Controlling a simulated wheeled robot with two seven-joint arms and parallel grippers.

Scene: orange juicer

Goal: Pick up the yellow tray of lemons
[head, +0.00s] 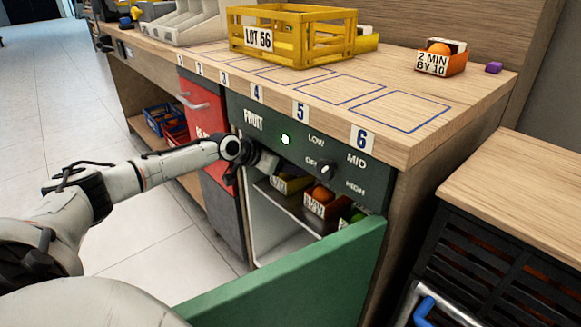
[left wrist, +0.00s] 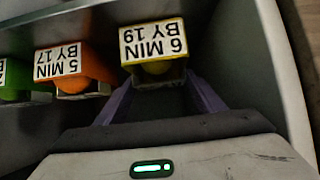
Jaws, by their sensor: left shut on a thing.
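The yellow tray (left wrist: 178,72) carries a label reading "6 MIN BY 19", with part of a lemon (left wrist: 156,67) showing below it. In the head view the yellow tray (head: 290,184) sits inside the open compartment under the counter, partly hidden by my gripper. My left gripper (head: 264,172) reaches into the compartment's upper left. In the left wrist view its purple fingers (left wrist: 160,88) lie at both sides of the yellow tray, shut on it. My right gripper is in no view.
An orange tray (head: 322,208) and a green tray (head: 357,216) stand beside it in the compartment. The green door (head: 290,285) hangs open in front. On the counter stand a yellow crate (head: 290,40) marked "LOT 56" and a small orange-fruit tray (head: 440,62); outlined slots there are empty.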

